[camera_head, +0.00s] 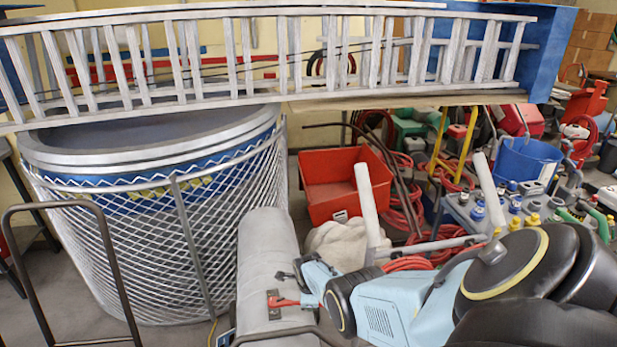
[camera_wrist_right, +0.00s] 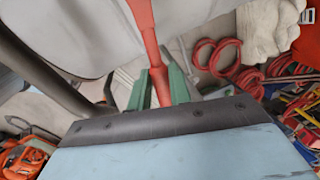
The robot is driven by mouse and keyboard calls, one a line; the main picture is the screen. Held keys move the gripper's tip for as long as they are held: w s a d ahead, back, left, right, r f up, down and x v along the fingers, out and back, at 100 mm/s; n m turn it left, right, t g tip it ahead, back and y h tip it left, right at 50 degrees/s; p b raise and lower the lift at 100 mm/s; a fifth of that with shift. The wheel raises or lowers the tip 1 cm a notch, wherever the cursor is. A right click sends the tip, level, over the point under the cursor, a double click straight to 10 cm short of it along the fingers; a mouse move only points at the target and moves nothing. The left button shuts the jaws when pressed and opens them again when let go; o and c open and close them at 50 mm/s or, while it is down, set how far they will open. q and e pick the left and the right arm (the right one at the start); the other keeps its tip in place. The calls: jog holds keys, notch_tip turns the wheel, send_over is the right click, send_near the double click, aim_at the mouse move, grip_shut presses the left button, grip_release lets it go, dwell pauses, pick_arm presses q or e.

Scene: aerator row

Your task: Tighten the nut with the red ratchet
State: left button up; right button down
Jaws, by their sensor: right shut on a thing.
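The red ratchet (camera_head: 287,302) lies against the top of a grey cylinder (camera_head: 266,240) in the head view, its head end at a small dark and red fitting. My right gripper (camera_head: 306,292) is shut on its handle. In the right wrist view, the red handle (camera_wrist_right: 143,22) runs between the two green fingers of my right gripper (camera_wrist_right: 161,84). I cannot make out the nut; the ratchet's head hides that spot or it is too small to tell. My left gripper is not in view.
A wire mesh basket (camera_head: 130,235) stands left of the cylinder. A red bin (camera_head: 325,205) and a pale cloth-like bundle (camera_head: 338,243) are behind it. A ladder (camera_head: 250,60) spans the back. Red hoses (camera_wrist_right: 222,58) and tools crowd the right.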

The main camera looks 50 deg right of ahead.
jog(key=shift+w+d+r, duration=0.1)
jog(key=w+d+n+b, duration=0.1)
jog(key=n+b, duration=0.1)
jog(key=w+d+n+b, duration=0.1)
jog(key=w+n+b, duration=0.1)
jog(key=shift+d+t+y, duration=0.3)
jog(key=c, duration=2)
grip_release()
grip_shut()
jog(key=shift+s+a+m+p, duration=0.55)
jog(key=shift+m+p, duration=0.15)
jog(key=shift+p, duration=0.15)
